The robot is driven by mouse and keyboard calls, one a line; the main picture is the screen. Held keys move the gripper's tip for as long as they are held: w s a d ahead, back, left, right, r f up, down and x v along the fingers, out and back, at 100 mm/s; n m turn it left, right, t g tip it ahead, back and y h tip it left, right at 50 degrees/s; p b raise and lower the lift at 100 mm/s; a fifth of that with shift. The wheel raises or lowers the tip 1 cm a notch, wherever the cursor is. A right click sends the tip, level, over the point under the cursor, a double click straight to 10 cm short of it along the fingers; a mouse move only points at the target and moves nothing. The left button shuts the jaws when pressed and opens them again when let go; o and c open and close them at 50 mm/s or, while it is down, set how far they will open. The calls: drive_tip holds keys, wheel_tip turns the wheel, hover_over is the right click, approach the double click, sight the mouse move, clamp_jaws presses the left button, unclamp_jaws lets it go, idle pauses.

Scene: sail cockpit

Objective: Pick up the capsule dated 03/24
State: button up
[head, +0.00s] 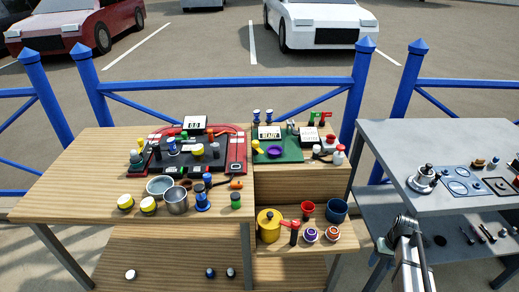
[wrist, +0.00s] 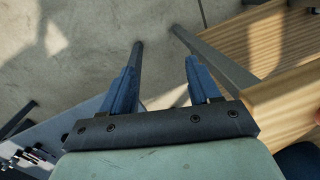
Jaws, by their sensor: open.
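No date 03/24 is legible in either view, so I cannot tell which object is the capsule. Two small round pieces with coloured tops, one purple (head: 311,235) and one red and white (head: 332,234), sit on the lower wooden shelf in the head view. Two yellow-and-white round pieces (head: 125,202) (head: 148,204) lie at the front left of the wooden table. My gripper (wrist: 162,75) is open and empty in the wrist view, its blue fingers apart above bare ground beside a wooden board. In the head view my arm is at the lower right, away from these pieces.
The wooden table (head: 80,170) holds a metal pot (head: 177,201), a bowl (head: 160,186) and a crowded dark board (head: 235,160). A yellow canister (head: 269,225), red funnel (head: 307,210) and blue cup (head: 337,210) crowd the shelf. A grey table (head: 385,150) stands at right.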

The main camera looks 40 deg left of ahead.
drive_tip(key=w+a+r+n+t+y, duration=0.2)
drive_tip(key=w+a+r+n, duration=0.15)
drive_tip(key=a+r, duration=1.15)
drive_tip(key=w+a+r+n+t+y, duration=0.2)
drive_tip(key=w+a+r+t+y, duration=0.15)
drive_tip(key=a+r, duration=1.15)
wheel_tip(320, 180, up, 14)
drive_tip(key=r+n+g+h, duration=0.1)
drive_tip(key=n+g+h, duration=0.4)
drive_tip(key=n, duration=0.4)
hover_over(198, 147)
drive_tip(key=t, duration=0.1)
drive_tip(key=shift+m+h, duration=0.25)
drive_tip(key=shift+h, duration=0.2)
wheel_tip(198, 147, down, 14)
drive_tip(key=shift+d+r, duration=0.1)
drive_tip(key=shift+c, duration=0.2)
